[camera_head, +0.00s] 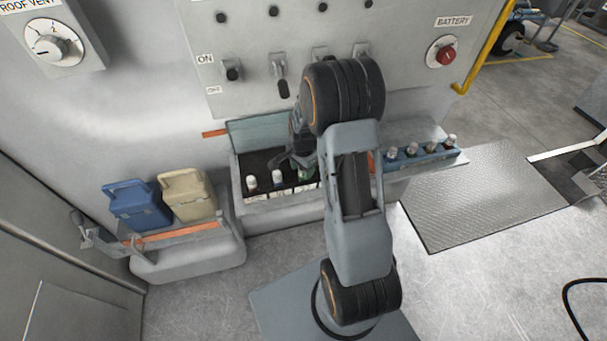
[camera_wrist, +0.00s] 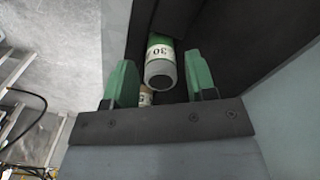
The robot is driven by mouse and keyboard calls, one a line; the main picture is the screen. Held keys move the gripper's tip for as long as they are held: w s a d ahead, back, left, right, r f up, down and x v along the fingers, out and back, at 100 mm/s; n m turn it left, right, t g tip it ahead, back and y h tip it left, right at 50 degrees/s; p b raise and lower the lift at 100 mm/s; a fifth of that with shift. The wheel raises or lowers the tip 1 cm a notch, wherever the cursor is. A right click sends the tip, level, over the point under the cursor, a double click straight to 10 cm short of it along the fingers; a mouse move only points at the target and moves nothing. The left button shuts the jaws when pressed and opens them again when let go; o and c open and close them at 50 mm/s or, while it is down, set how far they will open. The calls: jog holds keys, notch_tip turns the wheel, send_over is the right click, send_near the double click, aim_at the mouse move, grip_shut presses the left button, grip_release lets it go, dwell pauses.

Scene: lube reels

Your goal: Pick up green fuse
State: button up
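The green fuse (camera_wrist: 160,62) shows in the wrist view with a green band, a white label reading 30 and a grey end. It lies between the two green fingers of my gripper (camera_wrist: 162,82), with a narrow gap on each side. My gripper is open. In the head view my gripper (camera_head: 298,160) reaches down into the open grey box (camera_head: 268,206) under the panel. A bit of green (camera_head: 306,173) shows beside it there, mostly hidden by my arm.
Two white-topped fuses (camera_head: 251,183) (camera_head: 277,179) stand left of my gripper in the box. The box's raised lid (camera_head: 262,133) is behind. A blue rack (camera_head: 420,157) with several fuses is to the right. Blue (camera_head: 138,205) and beige (camera_head: 187,196) cases stand left.

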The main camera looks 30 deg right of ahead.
jog(key=c, duration=0.8)
jog(key=shift+r, duration=0.15)
